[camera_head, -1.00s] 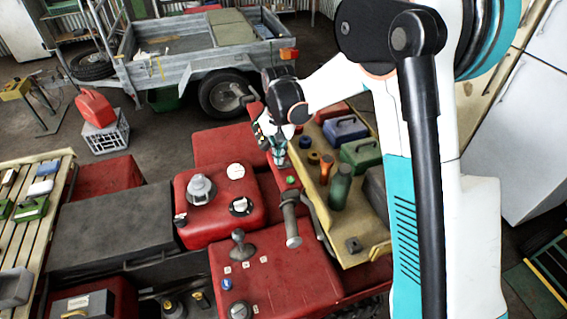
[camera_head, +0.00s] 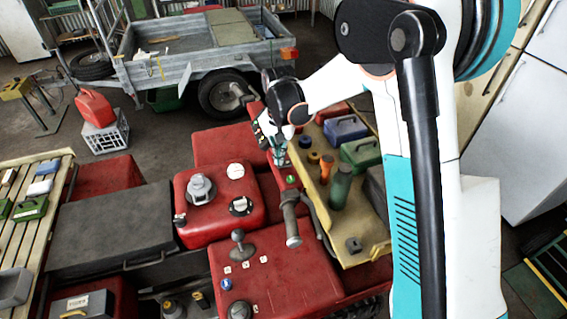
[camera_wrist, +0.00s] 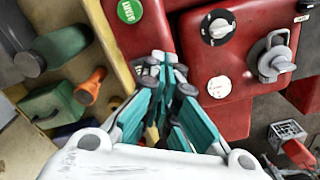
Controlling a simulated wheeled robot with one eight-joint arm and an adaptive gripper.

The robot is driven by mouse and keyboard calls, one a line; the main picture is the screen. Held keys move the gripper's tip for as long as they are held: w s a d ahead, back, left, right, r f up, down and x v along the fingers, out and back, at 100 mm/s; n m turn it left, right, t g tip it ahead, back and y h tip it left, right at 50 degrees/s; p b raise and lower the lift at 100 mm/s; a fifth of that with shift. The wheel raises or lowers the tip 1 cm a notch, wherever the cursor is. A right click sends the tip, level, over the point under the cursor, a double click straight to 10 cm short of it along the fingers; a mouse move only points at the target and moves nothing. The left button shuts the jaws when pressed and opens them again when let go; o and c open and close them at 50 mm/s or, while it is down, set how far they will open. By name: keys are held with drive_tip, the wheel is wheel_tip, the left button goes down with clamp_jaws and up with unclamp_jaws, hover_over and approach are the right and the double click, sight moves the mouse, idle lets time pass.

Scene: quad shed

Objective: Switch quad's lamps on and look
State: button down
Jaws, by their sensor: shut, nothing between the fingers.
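The red quad (camera_head: 270,270) fills the lower middle of the head view. A rotary knob (camera_head: 240,205) with a white plate sits on its red body; it shows in the wrist view (camera_wrist: 218,27) too. A green button (camera_head: 291,180) marked START (camera_wrist: 130,11) sits near the handlebar grip (camera_head: 290,222). My gripper (camera_head: 280,158) is shut and empty just beyond the green button. In the wrist view my fingertips (camera_wrist: 165,70) are between the START button and the knob, over the red panel; contact cannot be told. No lit lamp can be made out.
A grey filler cap (camera_head: 200,188) stands beside the knob. A yellow tray (camera_head: 365,250) with bottles and boxes lies right of the handlebar. A slatted bench (camera_head: 30,235) is at left, a trailer (camera_head: 190,62) behind. A red can (camera_head: 94,108) stands on a crate.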

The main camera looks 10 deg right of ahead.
drive_tip(key=shift+f+b, duration=0.7)
drive_tip(key=shift+f, duration=0.15)
idle(0.4)
drive_tip(key=shift+r+p, duration=1.6)
drive_tip(key=shift+r, duration=1.95)
drive_tip(key=shift+s+d, duration=0.1)
drive_tip(key=shift+s+d+b, duration=0.15)
drive_tip(key=shift+s+b, duration=0.05)
drive_tip(key=shift+b, duration=0.4)
drive_tip(key=s+d+f+n+t+b, duration=0.1)
drive_tip(key=s+d+t+b, duration=0.3)
drive_tip(key=s+b, duration=0.55)
drive_tip(key=s+d+f+n+t+b, duration=0.1)
drive_tip(key=s+d+f+n+b, duration=0.1)
drive_tip(key=s+d+b, duration=0.55)
drive_tip(key=s+d+f+t+b, duration=0.1)
drive_tip(key=s+f+t+b, duration=0.1)
drive_tip(key=s+f+b, duration=0.4)
drive_tip(key=s+f, duration=0.2)
drive_tip(key=s, duration=0.2)
drive_tip(key=shift+s+n+b, duration=0.25)
drive_tip(key=shift+n+b, duration=0.05)
drive_tip(key=shift+n, duration=0.1)
